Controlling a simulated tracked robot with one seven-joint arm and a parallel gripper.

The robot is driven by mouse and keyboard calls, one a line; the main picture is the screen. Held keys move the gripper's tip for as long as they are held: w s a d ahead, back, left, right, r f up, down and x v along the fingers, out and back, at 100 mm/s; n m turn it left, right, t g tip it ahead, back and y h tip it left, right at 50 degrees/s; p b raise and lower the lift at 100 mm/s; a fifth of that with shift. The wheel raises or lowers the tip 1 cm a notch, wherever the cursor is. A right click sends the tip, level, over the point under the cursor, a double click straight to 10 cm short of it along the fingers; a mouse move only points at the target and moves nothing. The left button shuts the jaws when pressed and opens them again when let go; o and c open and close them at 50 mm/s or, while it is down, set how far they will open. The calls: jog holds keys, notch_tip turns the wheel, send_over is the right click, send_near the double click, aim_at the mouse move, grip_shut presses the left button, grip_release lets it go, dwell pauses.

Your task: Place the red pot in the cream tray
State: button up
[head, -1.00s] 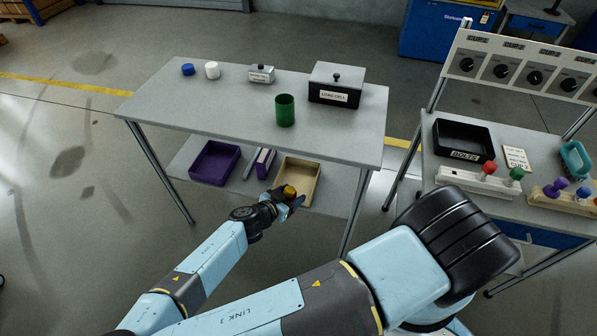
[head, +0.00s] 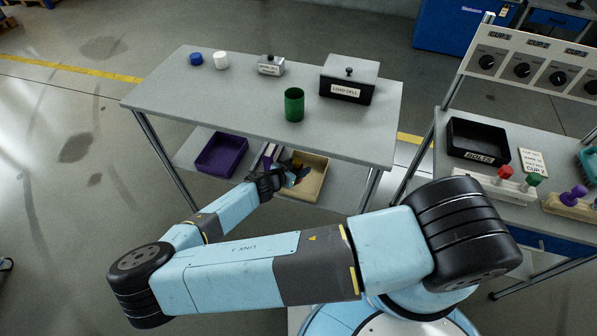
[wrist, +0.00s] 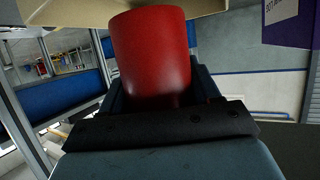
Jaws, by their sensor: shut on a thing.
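My gripper (wrist: 152,80) is shut on the red pot (wrist: 152,55), which fills the middle of the wrist view between the fingers. In the head view my gripper (head: 290,178) is at the left side of the cream tray (head: 313,181), overlapping it in the picture. The tray lies on the lower shelf of the grey table. The pot is mostly hidden by my gripper in the head view. A cream edge (wrist: 205,7), likely the tray, crosses the top of the wrist view behind the pot. I cannot tell whether they touch.
A purple tray (head: 221,155) sits left on the lower shelf, with a small purple box (head: 267,156) between. The tabletop (head: 220,100) above overhangs the shelf. It holds a green cup (head: 294,105), a load cell box (head: 349,82) and smaller items.

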jog(key=w+f, duration=0.2)
jog(key=f, duration=0.1)
jog(key=shift+w+f, duration=0.1)
jog(key=shift+w, duration=0.15)
notch_tip(320, 180, down, 3)
jog(key=shift+f, duration=0.15)
jog(key=o, duration=0.8)
jog(key=v, duration=1.2)
